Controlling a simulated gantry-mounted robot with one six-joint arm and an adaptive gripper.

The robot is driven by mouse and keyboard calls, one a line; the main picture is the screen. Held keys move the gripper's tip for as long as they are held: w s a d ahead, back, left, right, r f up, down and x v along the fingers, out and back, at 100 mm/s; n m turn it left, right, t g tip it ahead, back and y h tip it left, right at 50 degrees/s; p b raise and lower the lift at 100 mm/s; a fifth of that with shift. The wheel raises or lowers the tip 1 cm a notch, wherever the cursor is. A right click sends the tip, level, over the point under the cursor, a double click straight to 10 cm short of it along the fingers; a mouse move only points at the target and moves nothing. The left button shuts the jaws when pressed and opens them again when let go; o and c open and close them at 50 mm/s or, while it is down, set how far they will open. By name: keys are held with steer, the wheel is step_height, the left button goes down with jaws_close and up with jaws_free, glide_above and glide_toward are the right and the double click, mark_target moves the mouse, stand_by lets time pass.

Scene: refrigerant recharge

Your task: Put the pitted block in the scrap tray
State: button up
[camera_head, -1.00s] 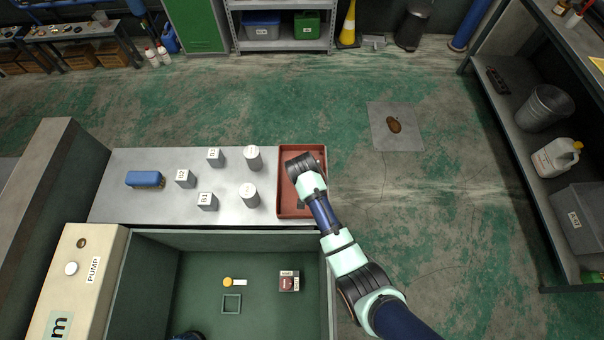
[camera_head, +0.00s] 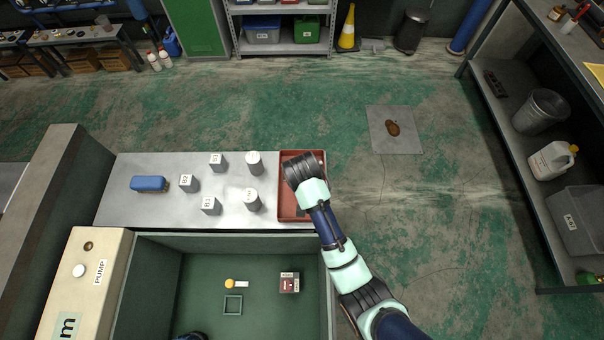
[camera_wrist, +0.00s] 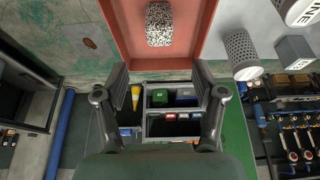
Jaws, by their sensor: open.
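The red scrap tray (camera_head: 287,207) lies at the right end of the grey bench, and its red floor and walls also show in the wrist view (camera_wrist: 125,28). A black-and-white speckled block (camera_wrist: 159,24), which looks like the pitted block, is inside the tray. In the head view my arm hides most of the tray, and I cannot make out the block there. My gripper (camera_wrist: 160,76) is open, with its two fingers wide apart and nothing between them. The block lies beyond the fingertips, apart from them. In the head view the gripper (camera_head: 297,170) is over the tray.
Labelled grey blocks (camera_head: 189,183) and two grey cylinders (camera_head: 252,200) stand on the bench left of the tray. A blue-topped brush-like item (camera_head: 149,184) lies farther left. A green-floored bin (camera_head: 205,262) is in front. Open floor lies right of the tray.

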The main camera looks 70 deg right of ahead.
steer(key=shift+a+r, duration=0.2)
steer(key=shift+r, duration=0.15)
steer(key=w+a+r+n+t, duration=0.35)
steer(key=w+a+r, duration=0.3)
steer(key=a, duration=0.35)
steer(key=w+a+r+n+t, duration=0.35)
steer(key=w+a+r, duration=0.3)
steer(key=a, duration=0.35)
steer(key=s+a+r+n+t+y, duration=0.1)
steer(key=a+r+n+t+y, duration=0.1)
steer(key=a+r, duration=0.3)
steer(key=s+a+r+n+t+y, duration=0.1)
steer(key=a+r+n, duration=0.3)
steer(key=a, duration=0.6)
step_height(320, 180, up, 2)
steer(key=shift+s+a+r+n+t+y, duration=0.1)
steer(key=shift+s+a+n+t+y, duration=0.1)
steer(key=shift+a+n+t+y, duration=0.3)
